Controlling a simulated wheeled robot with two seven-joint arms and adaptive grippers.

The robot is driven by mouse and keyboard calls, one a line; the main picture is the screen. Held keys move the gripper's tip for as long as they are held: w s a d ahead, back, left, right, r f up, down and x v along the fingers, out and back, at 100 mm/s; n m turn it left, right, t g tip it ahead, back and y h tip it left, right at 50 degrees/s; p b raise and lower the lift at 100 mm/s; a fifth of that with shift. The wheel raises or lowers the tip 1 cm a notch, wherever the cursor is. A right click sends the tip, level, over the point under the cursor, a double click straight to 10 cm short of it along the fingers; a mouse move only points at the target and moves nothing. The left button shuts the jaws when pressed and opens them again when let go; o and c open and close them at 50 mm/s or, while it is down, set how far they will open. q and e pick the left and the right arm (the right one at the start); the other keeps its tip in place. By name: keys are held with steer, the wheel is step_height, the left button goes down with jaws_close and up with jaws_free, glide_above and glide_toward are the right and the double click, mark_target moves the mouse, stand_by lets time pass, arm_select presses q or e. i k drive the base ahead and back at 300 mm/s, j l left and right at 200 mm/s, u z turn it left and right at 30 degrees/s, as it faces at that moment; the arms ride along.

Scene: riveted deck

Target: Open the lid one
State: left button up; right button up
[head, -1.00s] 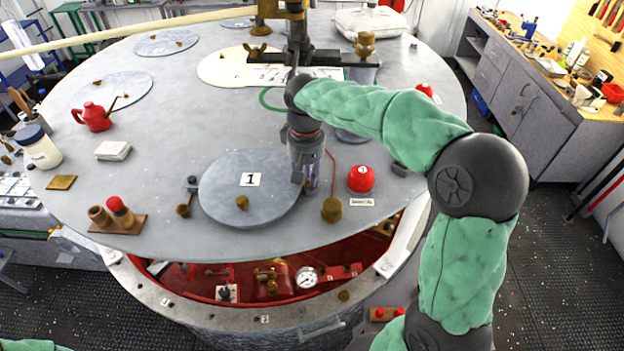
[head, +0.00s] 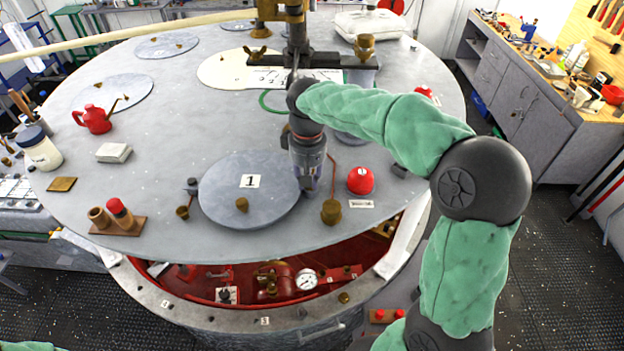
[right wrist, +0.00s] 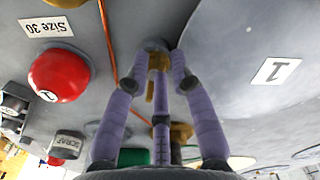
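Lid one is the round grey disc (head: 222,200) labelled "1", with a small brass knob (head: 242,204) near its front edge. It lies flat on the grey round deck. Part of it and its label show at the right of the right wrist view (right wrist: 240,55). My right gripper (head: 309,188) points down at the lid's right edge, away from the knob. In the right wrist view its purple fingers (right wrist: 160,60) converge at the tips around a small brass-coloured piece; whether they grip it is unclear. My left gripper is out of view.
A red dome (head: 360,181) marked "1" and a brass weight (head: 331,211) on an orange cord stand right of the gripper. A dark clamp (head: 192,184) sits at the lid's left edge.

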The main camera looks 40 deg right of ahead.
mark_target(247, 189)
steer(key=k+j, duration=0.75)
steer(key=j, duration=0.2)
